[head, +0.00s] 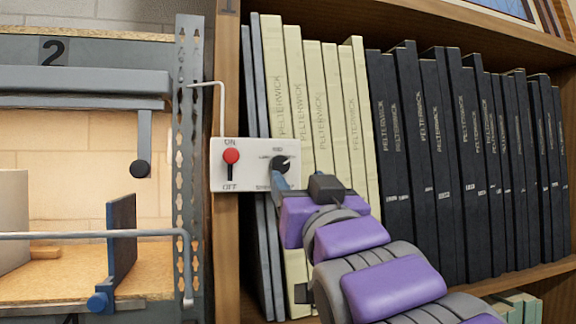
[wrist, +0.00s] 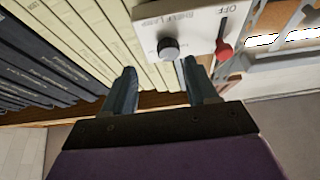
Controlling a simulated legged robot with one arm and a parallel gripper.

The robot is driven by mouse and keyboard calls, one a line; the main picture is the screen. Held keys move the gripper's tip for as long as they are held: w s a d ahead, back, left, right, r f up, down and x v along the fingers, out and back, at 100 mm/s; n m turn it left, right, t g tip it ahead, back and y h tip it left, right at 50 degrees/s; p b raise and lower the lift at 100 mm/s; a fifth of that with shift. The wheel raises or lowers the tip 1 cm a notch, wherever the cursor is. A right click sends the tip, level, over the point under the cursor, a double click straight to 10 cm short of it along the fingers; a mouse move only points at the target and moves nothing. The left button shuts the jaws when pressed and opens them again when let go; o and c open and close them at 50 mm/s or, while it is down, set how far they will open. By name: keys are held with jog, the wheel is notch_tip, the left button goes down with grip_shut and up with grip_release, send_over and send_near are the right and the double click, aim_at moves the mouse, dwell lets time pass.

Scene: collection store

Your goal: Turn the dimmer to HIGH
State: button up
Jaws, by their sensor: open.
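The dimmer is a round black knob (head: 280,163) on the right side of a white control panel (head: 255,178). A pale mark on the knob points to the upper right. The small lettering around it includes what looks like MID above; the rest is too small to read surely. In the wrist view the panel is turned over, with the knob (wrist: 168,48) just beyond my fingertips. My gripper (head: 283,183) is just below and in front of the knob. In the wrist view my gripper (wrist: 159,67) is open and empty, its two fingers apart; I cannot tell whether either touches the panel.
A red-tipped switch (head: 231,157) stands up at ON, left of the knob. The panel is at a wooden bookcase upright (head: 226,250). Cream books (head: 322,110) and black books (head: 460,150) fill the shelf to the right. A metal rack (head: 190,120) is to the left.

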aim_at(281, 169)
jog(key=x, duration=0.2)
jog(key=shift+w+r+p, duration=0.15)
jog(key=shift+w+p, duration=0.15)
jog(key=shift+w+a+r, duration=0.15)
jog(key=shift+w+a, duration=0.35)
jog(key=shift+w+a+r, duration=0.15)
jog(key=shift+w+a, duration=0.35)
jog(key=shift+a, duration=0.05)
jog(key=shift+d, duration=0.45)
jog(key=shift+c, duration=1.1)
jog(key=shift+s+a, duration=0.1)
jog(key=shift+a, duration=0.4)
jog(key=c, duration=0.4)
jog(key=shift+d, duration=0.1)
jog(key=c, duration=0.4)
jog(key=shift+c, duration=0.2)
